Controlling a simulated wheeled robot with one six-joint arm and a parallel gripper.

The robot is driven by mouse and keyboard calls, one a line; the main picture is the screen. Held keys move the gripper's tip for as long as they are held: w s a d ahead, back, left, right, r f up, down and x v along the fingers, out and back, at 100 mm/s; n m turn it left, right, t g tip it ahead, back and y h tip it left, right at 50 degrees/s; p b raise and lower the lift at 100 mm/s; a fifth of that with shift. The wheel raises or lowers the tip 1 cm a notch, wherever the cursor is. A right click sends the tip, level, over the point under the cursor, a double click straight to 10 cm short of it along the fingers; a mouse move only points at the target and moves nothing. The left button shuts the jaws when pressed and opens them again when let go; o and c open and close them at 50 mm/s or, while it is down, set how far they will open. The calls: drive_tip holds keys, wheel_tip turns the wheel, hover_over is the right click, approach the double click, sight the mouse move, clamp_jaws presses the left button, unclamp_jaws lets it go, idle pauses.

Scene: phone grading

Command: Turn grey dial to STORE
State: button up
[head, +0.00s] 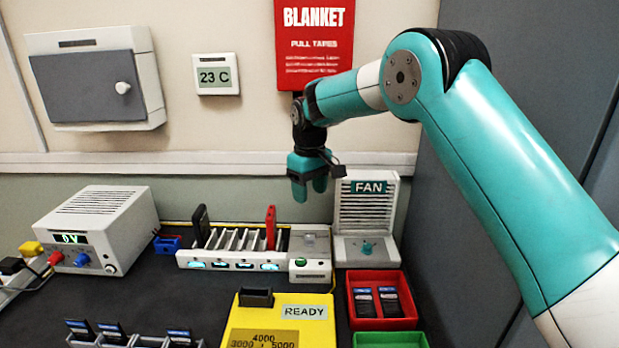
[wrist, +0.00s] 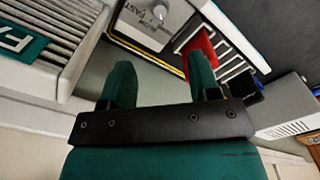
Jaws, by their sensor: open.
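The grey dial (head: 309,240) sits on the grey panel at the right end of the phone rack. In the wrist view a grey knob (wrist: 159,11) shows at the top edge, partly cut off, with small lettering beside it that seems to read SLOW and FAST. I cannot read a STORE mark or tell where the dial points. My gripper (head: 308,194) hangs fingers down above and behind the panel, apart from the dial. In the wrist view its teal fingers (wrist: 162,85) are spread with nothing between them.
The rack (head: 222,258) holds a black phone (head: 201,226) and a red phone (head: 271,227) upright, left of the dial. The fan (head: 366,215) stands close on the right. A yellow READY station (head: 277,335) and red tray (head: 352,277) lie in front. A wall backs the bench.

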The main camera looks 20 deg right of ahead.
drive_tip(key=shift+r, duration=1.95)
drive_tip(key=s+a+r+y, duration=0.2)
drive_tip(key=s, duration=1.7)
drive_tip(key=s+a+r+n+y, duration=0.1)
drive_tip(key=s+a+r+y, duration=0.1)
drive_tip(key=s, duration=1.8)
drive_tip(key=shift+a+r, duration=0.35)
drive_tip(key=shift+r, duration=0.05)
